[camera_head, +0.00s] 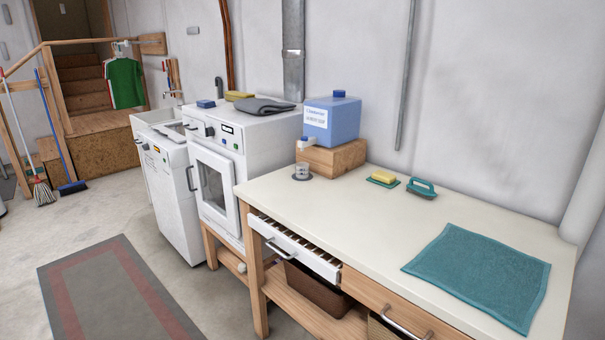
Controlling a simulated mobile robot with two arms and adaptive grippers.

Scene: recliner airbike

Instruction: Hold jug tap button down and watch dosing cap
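The blue jug (341,119) with a white label and blue cap lies on a wooden block (331,159) at the back left of the counter. Its white tap (302,143) points left over the block's edge; the tap button is too small to make out clearly. A small clear cup, seemingly the dosing cap (302,170), stands on a dark round coaster below the tap. Its fill level cannot be told. Neither of my grippers is in view.
The counter (340,204) has a clear middle. A yellow sponge (383,177), a green brush (421,188) and a teal towel (481,273) lie on it to the right. A drawer (296,246) is partly open at the front. White machines (214,182) stand left.

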